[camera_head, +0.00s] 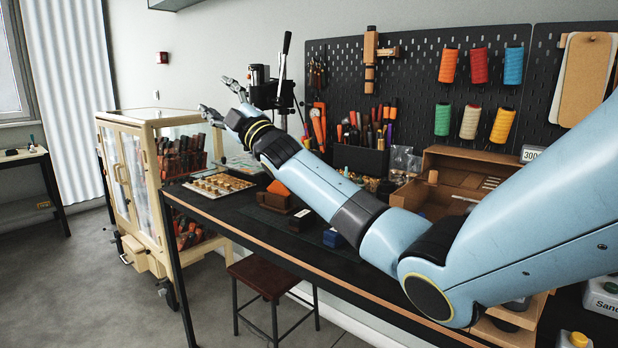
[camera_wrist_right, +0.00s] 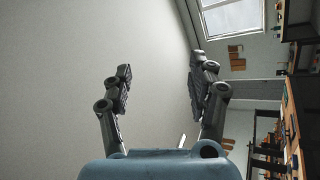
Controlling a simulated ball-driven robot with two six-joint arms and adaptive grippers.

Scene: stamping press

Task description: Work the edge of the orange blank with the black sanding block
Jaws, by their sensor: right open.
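An orange piece (camera_head: 278,187), which looks like the blank, stands upright in a brown holder (camera_head: 276,202) on the dark bench. A small black block (camera_head: 301,220), which may be the sanding block, sits on the bench to its right and nearer. My right gripper (camera_head: 222,100) is raised in the air, left of the press and well above the bench. Its fingers are spread and empty, and they also show apart in the right wrist view (camera_wrist_right: 164,72). My right arm covers part of the bench. My left gripper is out of view.
A tray of small parts (camera_head: 219,186) lies on the bench's left end. A lever press (camera_head: 270,88) stands behind my gripper. A blue item (camera_head: 333,239) sits near the black block. A glass-sided cabinet (camera_head: 130,190) stands left, and a stool (camera_head: 267,276) in front.

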